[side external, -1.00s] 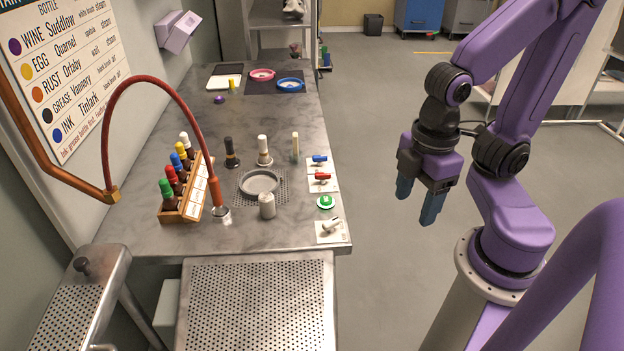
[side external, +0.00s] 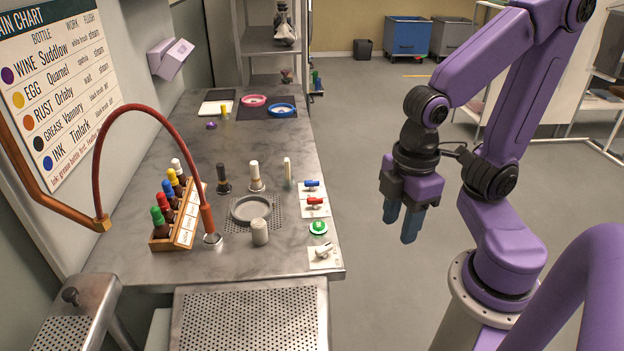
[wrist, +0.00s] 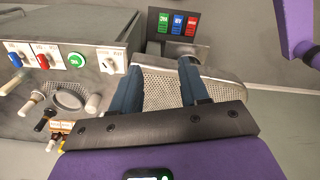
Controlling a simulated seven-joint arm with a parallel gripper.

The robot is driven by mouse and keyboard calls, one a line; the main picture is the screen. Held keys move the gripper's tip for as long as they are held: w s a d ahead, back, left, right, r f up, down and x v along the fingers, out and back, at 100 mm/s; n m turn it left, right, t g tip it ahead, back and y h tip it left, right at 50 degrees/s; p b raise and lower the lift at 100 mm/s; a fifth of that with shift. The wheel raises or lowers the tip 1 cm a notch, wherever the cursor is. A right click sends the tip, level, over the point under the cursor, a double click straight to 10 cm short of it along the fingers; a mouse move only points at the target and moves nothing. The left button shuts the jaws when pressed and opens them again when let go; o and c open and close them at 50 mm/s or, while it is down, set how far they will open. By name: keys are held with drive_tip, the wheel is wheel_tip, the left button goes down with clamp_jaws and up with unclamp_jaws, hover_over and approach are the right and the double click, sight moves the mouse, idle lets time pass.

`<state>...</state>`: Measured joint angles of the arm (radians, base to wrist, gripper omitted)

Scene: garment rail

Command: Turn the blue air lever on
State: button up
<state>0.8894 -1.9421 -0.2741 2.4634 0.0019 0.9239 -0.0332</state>
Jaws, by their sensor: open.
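The blue air lever (side external: 312,184) is a small blue handle on a white plate at the right edge of the metal table. It also shows in the wrist view (wrist: 15,60) at the far left, beside the red lever. My gripper (side external: 402,222) hangs over the floor to the right of the table, apart from the lever. Its two blue-grey fingers point down with a gap between them and hold nothing. In the wrist view the fingers (wrist: 160,88) stand apart over a perforated metal surface.
A red lever (side external: 314,202), a green button (side external: 318,228) and a white lever (side external: 323,249) line the same table edge. A bottle rack (side external: 178,225) and a red hose (side external: 165,122) stand further left. A perforated board (side external: 250,320) juts out in front. The floor around my gripper is clear.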

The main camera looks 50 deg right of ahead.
drive_tip(key=w+a+r+m, duration=0.1)
drive_tip(key=w+r, duration=0.1)
drive_tip(key=w, duration=1)
drive_tip(key=m, duration=0.2)
hover_over(312, 181)
drive_tip(key=f, duration=0.2)
wheel_tip(312, 181, down, 16)
drive_tip(key=shift+f, duration=0.2)
drive_tip(key=shift+c, duration=0.3)
clamp_jaws()
